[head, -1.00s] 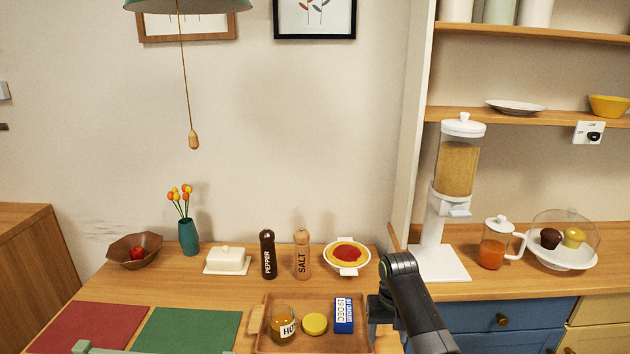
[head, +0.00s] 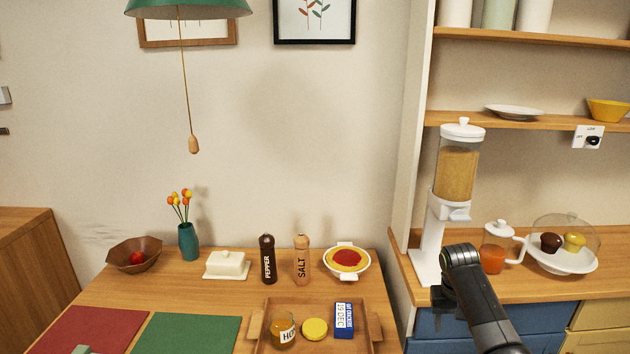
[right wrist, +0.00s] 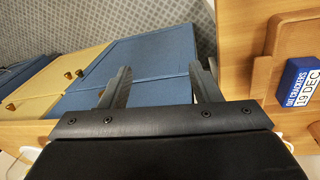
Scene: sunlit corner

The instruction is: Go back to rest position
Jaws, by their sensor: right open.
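My right gripper (head: 441,302) is to the right of the table, in front of the blue drawer unit, mostly behind my arm link in the head view. In the right wrist view its two fingers (right wrist: 160,82) stand apart with nothing between them. The wooden tray (head: 377,322) is to its left on the table, and the two are clear of each other.
The tray holds a honey jar (head: 283,329), a yellow lid (head: 314,329) and a blue cracker box (head: 343,319). A cereal dispenser (head: 457,172) and a juice pitcher (head: 493,257) stand on the counter near my right arm. The floor (right wrist: 60,25) shows beside the blue cabinet (right wrist: 150,62).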

